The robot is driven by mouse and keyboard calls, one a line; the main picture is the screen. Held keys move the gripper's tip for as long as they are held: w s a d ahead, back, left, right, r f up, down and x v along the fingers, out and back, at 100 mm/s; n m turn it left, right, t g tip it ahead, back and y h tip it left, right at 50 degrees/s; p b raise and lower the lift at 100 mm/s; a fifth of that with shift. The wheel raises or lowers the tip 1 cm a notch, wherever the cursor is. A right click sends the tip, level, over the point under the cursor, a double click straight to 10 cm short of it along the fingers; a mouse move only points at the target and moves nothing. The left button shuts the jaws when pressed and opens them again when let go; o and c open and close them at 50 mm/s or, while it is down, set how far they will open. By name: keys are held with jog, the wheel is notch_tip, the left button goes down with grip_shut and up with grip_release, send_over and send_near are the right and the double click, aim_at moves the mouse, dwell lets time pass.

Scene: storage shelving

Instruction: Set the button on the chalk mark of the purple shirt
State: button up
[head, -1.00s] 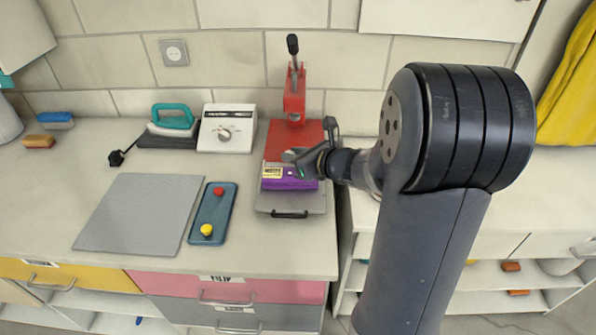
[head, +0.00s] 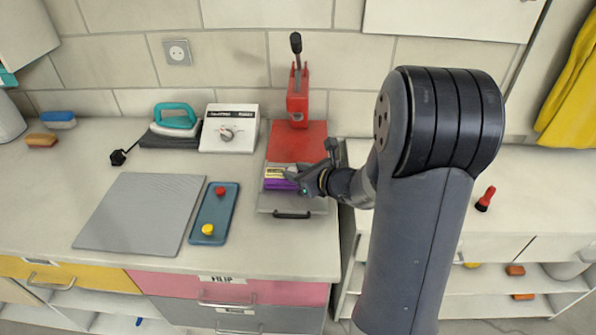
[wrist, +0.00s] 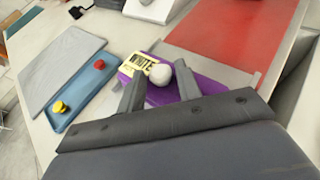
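The purple shirt (head: 282,185) lies folded on the grey lower plate of the red press. It bears a yellowish label reading "WHITE" (wrist: 144,64). My gripper (head: 297,178) is over the shirt, coming from the right. In the wrist view my two fingers (wrist: 160,80) stand on both sides of a round white button (wrist: 160,74), seemingly shut on it. The button appears beside the label, low over the shirt; whether it touches the cloth I cannot tell. No chalk mark is visible. A red button (head: 220,191) and a yellow button (head: 208,229) sit on a blue tray (head: 214,213).
The red press (head: 298,142) with its upright lever stands behind the shirt. A grey mat (head: 140,212) lies left of the tray. A white box with a dial (head: 229,128) and a teal iron (head: 175,116) stand at the back. A gap separates the counters at right.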

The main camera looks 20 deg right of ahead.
jog(key=shift+o, duration=0.9)
jog(key=shift+r, duration=0.15)
jog(key=shift+s+d+r, duration=0.15)
jog(key=shift+s, duration=0.05)
jog(key=v, duration=1.1)
jog(key=shift+s, duration=0.25)
jog(key=shift+r, duration=0.1)
jog(key=shift+c, duration=0.4)
